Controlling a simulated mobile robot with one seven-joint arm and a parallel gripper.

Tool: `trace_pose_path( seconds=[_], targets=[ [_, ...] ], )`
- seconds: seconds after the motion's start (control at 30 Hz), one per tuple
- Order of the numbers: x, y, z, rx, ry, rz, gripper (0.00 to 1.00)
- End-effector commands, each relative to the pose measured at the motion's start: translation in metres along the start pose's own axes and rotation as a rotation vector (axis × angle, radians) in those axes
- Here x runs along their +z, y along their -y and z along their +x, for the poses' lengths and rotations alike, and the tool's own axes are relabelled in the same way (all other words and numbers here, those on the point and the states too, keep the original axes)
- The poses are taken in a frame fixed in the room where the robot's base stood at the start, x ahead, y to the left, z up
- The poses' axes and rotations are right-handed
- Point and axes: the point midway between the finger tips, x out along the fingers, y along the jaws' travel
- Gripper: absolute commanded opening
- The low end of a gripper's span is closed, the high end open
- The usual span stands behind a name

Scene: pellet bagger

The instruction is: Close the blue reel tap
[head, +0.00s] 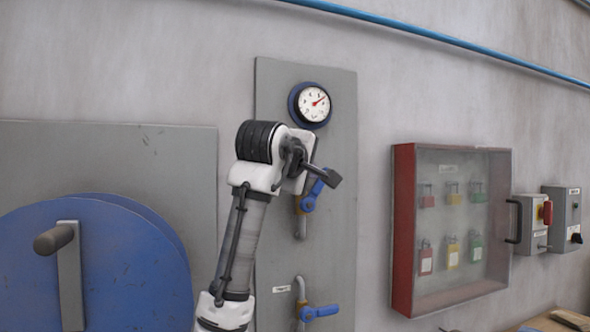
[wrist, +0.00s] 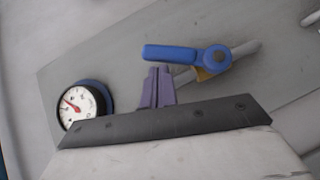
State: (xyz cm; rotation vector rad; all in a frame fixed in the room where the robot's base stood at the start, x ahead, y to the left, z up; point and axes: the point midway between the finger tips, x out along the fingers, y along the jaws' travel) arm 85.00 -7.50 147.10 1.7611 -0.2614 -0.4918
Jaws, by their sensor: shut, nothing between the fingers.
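Two taps with blue levers sit on a tall grey wall panel. The upper blue tap (head: 309,202) is partly behind my arm, its lever tilted up to the right. The lower blue tap (head: 320,312) has its lever pointing right, nearly level. I cannot read which is the reel tap. The wrist view shows one blue tap (wrist: 180,53), its lever pointing left from the pivot on a brass and grey pipe. My gripper (wrist: 158,72) is shut and empty, its fingertips close to that lever; contact is unclear. In the head view my wrist is beside the upper tap.
A round gauge (head: 313,103) with a red needle is above the taps; it also shows in the wrist view (wrist: 78,106). A blue reel (head: 130,270) with a crank is at left. A red-framed padlock cabinet (head: 404,230) and switch boxes (head: 532,222) are at right.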

Motion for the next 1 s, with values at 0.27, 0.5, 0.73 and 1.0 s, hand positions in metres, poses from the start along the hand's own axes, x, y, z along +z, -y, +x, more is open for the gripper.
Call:
trace_pose_path(
  seconds=[0.27, 0.5, 0.73, 1.0],
  targets=[
    [0.017, -0.003, 0.014, 0.001, 0.007, 0.001, 0.0],
    [0.028, 0.0, 0.025, 0.003, 0.006, 0.002, 0.0],
    [0.037, 0.005, 0.034, 0.001, 0.006, 0.002, 0.0],
    [0.043, 0.009, 0.04, -0.029, 0.003, 0.034, 0.0]
  ],
)
